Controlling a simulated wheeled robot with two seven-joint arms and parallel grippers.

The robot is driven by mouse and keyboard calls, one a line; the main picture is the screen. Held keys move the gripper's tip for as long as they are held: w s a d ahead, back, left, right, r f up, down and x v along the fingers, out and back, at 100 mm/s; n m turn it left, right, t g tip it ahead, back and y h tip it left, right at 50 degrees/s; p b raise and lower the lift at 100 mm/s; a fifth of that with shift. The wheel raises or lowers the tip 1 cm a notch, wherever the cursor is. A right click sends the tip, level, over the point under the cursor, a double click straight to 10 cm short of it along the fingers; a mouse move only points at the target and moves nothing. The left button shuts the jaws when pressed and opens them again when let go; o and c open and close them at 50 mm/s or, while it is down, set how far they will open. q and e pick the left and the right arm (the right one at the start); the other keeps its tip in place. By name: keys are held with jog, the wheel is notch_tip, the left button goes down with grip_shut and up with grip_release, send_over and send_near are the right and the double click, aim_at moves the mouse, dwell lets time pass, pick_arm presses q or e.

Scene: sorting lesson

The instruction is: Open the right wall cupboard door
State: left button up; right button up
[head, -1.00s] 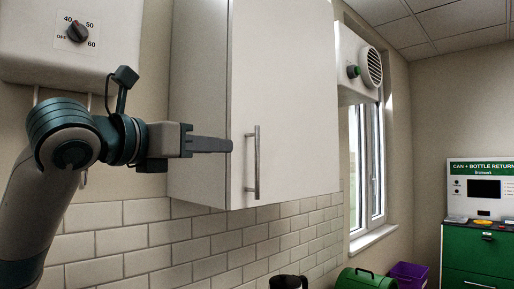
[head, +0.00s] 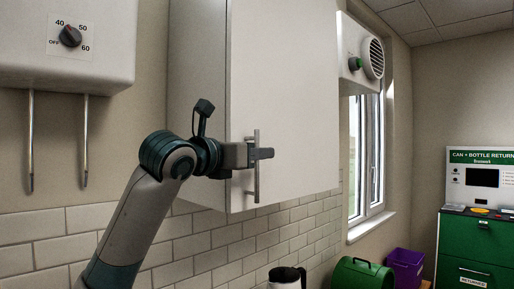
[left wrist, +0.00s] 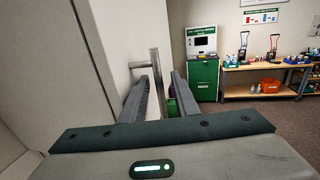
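A white wall cupboard (head: 199,110) hangs above the tiles in the head view. Its door (head: 290,90) looks shut, with a vertical metal bar handle (head: 256,185) low near its left edge. My left gripper (head: 266,153) is at the handle, its fingers level across the bar. In the left wrist view the handle (left wrist: 155,65) stands between the two spread fingers, with a visible gap on the right side. The gripper is open around the bar; whether a finger touches it I cannot tell. My right gripper is not in view.
A white heater with a dial (head: 70,37) and two pipes hangs at left. A white vent unit (head: 362,55) and a window (head: 366,160) are right of the cupboard. Below are a jug (head: 288,278), a green bin (head: 362,275) and a purple crate (head: 405,268).

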pick_arm(q)
jog(key=shift+w+d, duration=0.1)
jog(key=shift+w, duration=0.1)
grip_shut()
jog(key=shift+s, duration=0.1)
